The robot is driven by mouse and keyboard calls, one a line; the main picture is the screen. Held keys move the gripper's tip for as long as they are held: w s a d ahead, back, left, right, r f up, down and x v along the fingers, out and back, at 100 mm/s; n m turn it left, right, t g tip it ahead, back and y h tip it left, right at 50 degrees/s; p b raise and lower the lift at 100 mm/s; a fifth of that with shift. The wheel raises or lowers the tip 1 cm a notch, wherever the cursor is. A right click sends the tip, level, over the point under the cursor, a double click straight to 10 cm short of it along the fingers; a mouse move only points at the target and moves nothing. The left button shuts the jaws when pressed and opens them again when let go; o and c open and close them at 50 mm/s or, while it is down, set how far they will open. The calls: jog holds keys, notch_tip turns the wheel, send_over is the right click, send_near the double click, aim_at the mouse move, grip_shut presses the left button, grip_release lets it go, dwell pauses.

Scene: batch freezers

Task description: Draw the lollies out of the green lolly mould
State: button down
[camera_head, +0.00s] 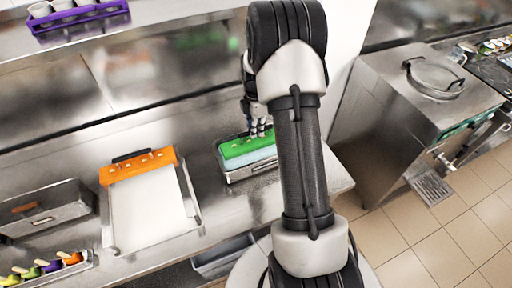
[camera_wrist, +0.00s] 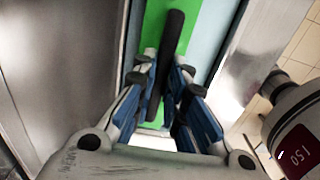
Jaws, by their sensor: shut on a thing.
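The green lolly mould part (camera_head: 247,147) is a flat green bar at the pale blue and steel box (camera_head: 253,171) on the counter. I cannot tell whether the bar rests on the box or is raised a little. My gripper (camera_head: 258,129) is over the green bar, partly hidden behind my arm. In the wrist view the fingers (camera_wrist: 165,78) are shut on a dark handle (camera_wrist: 173,35) that runs along the green bar (camera_wrist: 152,28). No lollies or sticks show under the green bar.
An orange bar (camera_head: 138,165) with a dark handle lies across the far end of a white-bottomed tray (camera_head: 194,207). A steel box (camera_head: 45,212) and a rack of coloured tubs (camera_head: 45,268) stand at left. A purple holder (camera_head: 80,16) is on the shelf above. A lidded machine (camera_head: 405,115) stands at right.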

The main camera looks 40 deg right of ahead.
jog(key=shift+r+p, duration=0.95)
jog(key=shift+r, duration=0.65)
notch_tip(320, 180, up, 8)
jog(key=p, duration=0.4)
jog(key=shift+f+p, duration=0.25)
jog(key=shift+p, duration=0.1)
dwell(0.5)
